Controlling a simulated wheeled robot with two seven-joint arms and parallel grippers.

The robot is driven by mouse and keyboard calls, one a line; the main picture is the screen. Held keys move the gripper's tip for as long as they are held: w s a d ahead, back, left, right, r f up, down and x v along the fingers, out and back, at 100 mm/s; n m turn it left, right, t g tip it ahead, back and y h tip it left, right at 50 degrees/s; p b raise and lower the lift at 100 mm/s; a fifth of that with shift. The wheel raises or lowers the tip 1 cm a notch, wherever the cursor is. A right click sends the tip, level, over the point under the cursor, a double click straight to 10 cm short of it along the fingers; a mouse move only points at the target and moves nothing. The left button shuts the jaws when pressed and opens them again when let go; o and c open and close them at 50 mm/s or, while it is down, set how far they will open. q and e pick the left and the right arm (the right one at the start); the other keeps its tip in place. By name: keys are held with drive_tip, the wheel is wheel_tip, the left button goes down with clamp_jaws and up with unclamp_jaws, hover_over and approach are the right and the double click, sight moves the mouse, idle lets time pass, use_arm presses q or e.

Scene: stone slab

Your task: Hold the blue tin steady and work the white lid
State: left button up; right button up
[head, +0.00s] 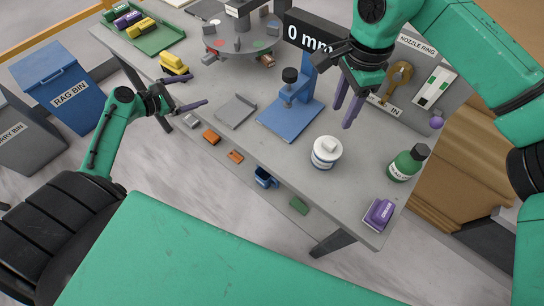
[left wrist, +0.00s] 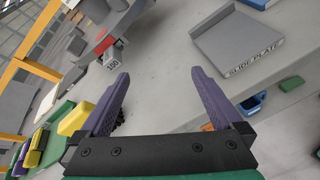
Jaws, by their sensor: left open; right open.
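A small white tin with a blue band and a white top (head: 326,152) stands upright on the grey bench in the head view, right of the blue stand. I see no all-blue tin on the bench top. My right gripper (head: 344,115) is open and empty, pointing down above and behind the white tin, apart from it. My left gripper (head: 188,112) is open and empty at the bench's front edge, far left of the tin. In the left wrist view its purple fingers (left wrist: 160,75) are spread with nothing between them. The tin is not in that view.
A blue stand (head: 290,118), a slide plate (head: 236,110) and a yellow block (head: 174,64) lie left of the tin. A green bottle (head: 407,163) and purple block (head: 379,213) are to its right. A blue cup (head: 264,178) is near the front edge.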

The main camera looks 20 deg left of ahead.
sight(326, 152)
use_arm(q)
drive_tip(key=s+d+f+h, duration=0.1)
drive_tip(key=d+h, duration=0.1)
drive_tip(key=d, duration=0.4)
drive_tip(key=s+d+f+g+h, duration=0.1)
drive_tip(key=s+d+h, duration=0.1)
drive_tip(key=d, duration=0.4)
drive_tip(key=s+d+f+m+g+h, duration=0.1)
drive_tip(key=d+h, duration=0.1)
drive_tip(key=d, duration=0.5)
drive_tip(key=shift+s+f, duration=0.2)
drive_tip(key=shift+s, duration=0.2)
drive_tip(key=s+d+h, duration=0.1)
drive_tip(key=s+d, duration=0.1)
drive_tip(key=d, duration=0.2)
drive_tip(key=s+d+g+h, duration=0.1)
drive_tip(key=s+d+h, duration=0.1)
drive_tip(key=d, duration=0.2)
drive_tip(key=s+d+h, duration=0.1)
drive_tip(key=s+d, duration=0.1)
drive_tip(key=d, duration=0.2)
drive_tip(key=shift+s+r+m+g+h, duration=0.3)
drive_tip(key=shift+s+r+h, duration=0.05)
drive_tip(key=shift+h, duration=0.05)
drive_tip(key=shift+w+d, duration=0.3)
drive_tip(key=shift+d, duration=0.1)
drive_tip(key=x, duration=1.3)
drive_tip(key=shift+w+d, duration=0.2)
drive_tip(key=shift+w, duration=0.1)
clamp_jaws()
